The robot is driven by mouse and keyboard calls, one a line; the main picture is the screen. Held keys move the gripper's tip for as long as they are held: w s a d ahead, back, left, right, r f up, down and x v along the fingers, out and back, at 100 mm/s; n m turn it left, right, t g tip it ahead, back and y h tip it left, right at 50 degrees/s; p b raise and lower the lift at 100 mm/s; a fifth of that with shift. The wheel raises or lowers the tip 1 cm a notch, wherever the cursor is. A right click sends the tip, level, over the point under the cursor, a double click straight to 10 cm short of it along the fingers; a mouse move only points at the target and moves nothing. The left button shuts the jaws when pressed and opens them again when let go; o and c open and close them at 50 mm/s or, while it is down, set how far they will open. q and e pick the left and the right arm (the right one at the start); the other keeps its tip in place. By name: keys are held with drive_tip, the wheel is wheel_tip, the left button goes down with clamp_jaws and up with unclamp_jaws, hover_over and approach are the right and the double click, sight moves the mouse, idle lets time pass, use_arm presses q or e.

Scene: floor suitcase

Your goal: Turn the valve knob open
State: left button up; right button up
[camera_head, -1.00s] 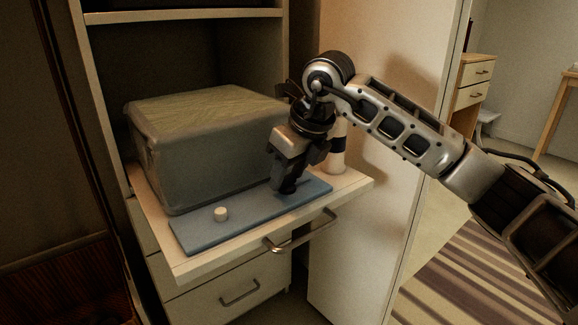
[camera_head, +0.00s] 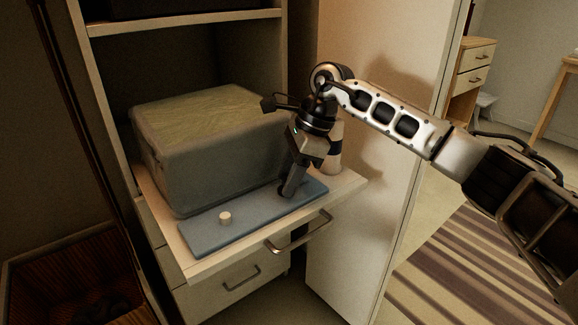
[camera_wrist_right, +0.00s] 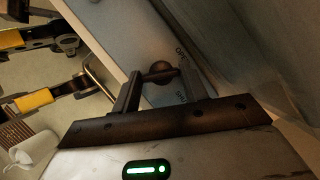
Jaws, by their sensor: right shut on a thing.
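The dark round valve knob (camera_wrist_right: 160,71) sits on a blue-grey board (camera_head: 250,216), which lies on the pulled-out shelf. My right gripper (camera_head: 286,190) reaches down to the right part of the board. In the right wrist view its two fingers (camera_wrist_right: 160,88) are on either side of the knob, shut on it. In the head view the gripper hides the knob. A short white peg (camera_head: 225,217) stands on the left part of the board. My left gripper is not in view.
A large grey bin (camera_head: 215,150) with a yellowish top stands right behind the board. A white bottle-like thing with a dark band (camera_head: 335,155) stands behind my right gripper. The shelf (camera_head: 200,268) has a metal handle (camera_head: 300,236) at its front. A wooden crate (camera_head: 75,275) is at lower left.

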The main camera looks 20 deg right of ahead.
drive_tip(key=n+g, duration=0.1)
drive_tip(key=n, duration=0.1)
drive_tip(key=shift+r+n+p, duration=0.1)
drive_tip(key=shift+n+p, duration=0.2)
drive_tip(key=shift+p, duration=0.05)
drive_tip(key=shift+w+n, duration=0.1)
drive_tip(key=shift+n, duration=0.4)
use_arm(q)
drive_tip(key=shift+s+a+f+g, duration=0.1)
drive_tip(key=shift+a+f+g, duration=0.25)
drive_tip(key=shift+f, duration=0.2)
use_arm(e)
drive_tip(key=shift+n+g, duration=0.4)
drive_tip(key=shift+n, duration=0.1)
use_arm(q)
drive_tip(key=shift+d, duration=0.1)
use_arm(e)
drive_tip(key=o, duration=1)
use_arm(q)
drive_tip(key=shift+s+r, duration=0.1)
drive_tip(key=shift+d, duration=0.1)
